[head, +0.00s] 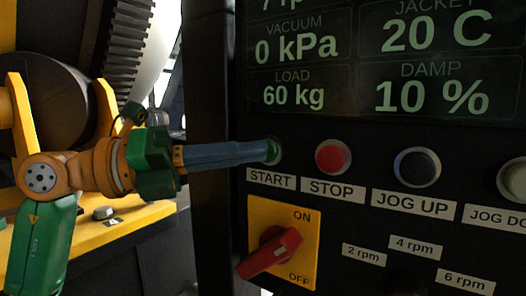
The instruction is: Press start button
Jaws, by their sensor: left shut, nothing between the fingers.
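The green start button (275,151) is on the black control panel, above the START label (271,179). Only part of its green rim shows; my gripper hides the rest. My left gripper (264,152) comes in from the left with its fingers shut and empty. Its fingertips are at the button in the picture. I cannot tell whether the button is pressed in. My right gripper is not in view.
Right of it are a red STOP button (333,157), a dark JOG UP button (417,167) and a pale button (514,180). Below is a red rotary switch (270,254) on a yellow plate. A display (385,60) is above. Yellow-framed machinery (110,235) stands at left.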

